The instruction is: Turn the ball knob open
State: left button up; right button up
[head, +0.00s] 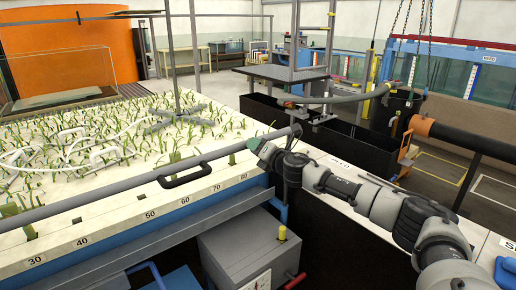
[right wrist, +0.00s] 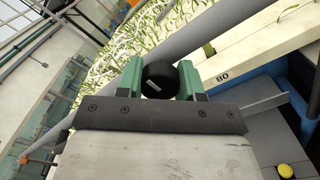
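The ball knob (right wrist: 160,80) is a black ball with a small pale mark, seen in the right wrist view between the two green fingers of my right gripper (right wrist: 160,78). The fingers press close on both sides of it, with no gap showing. In the head view my right gripper (head: 260,148) is at the right edge of the planted bed, and I cannot make out the ball there. My left gripper is not in view.
A grey pipe (head: 110,197) runs along the planted bed's (head: 60,240) numbered edge, with a black handle (head: 184,176) beside it. Below stands a grey box (head: 250,250) with a yellow-topped post (head: 282,233) and a red handle (head: 296,281). Dark tanks (head: 340,140) lie behind my right arm.

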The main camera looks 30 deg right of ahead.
jog(key=shift+c, duration=1.3)
jog(key=shift+m, duration=0.3)
jog(key=m+p, duration=0.2)
jog(key=m, duration=0.1)
jog(key=shift+m, duration=0.3)
jog(key=m+p, duration=0.2)
jog(key=m, duration=0.2)
jog(key=shift+m, duration=0.3)
jog(key=m+p, duration=0.2)
jog(key=m, duration=0.2)
jog(key=m+p, duration=0.2)
jog(key=m, duration=0.3)
jog(key=shift+f, duration=0.2)
jog(key=shift+m, duration=0.3)
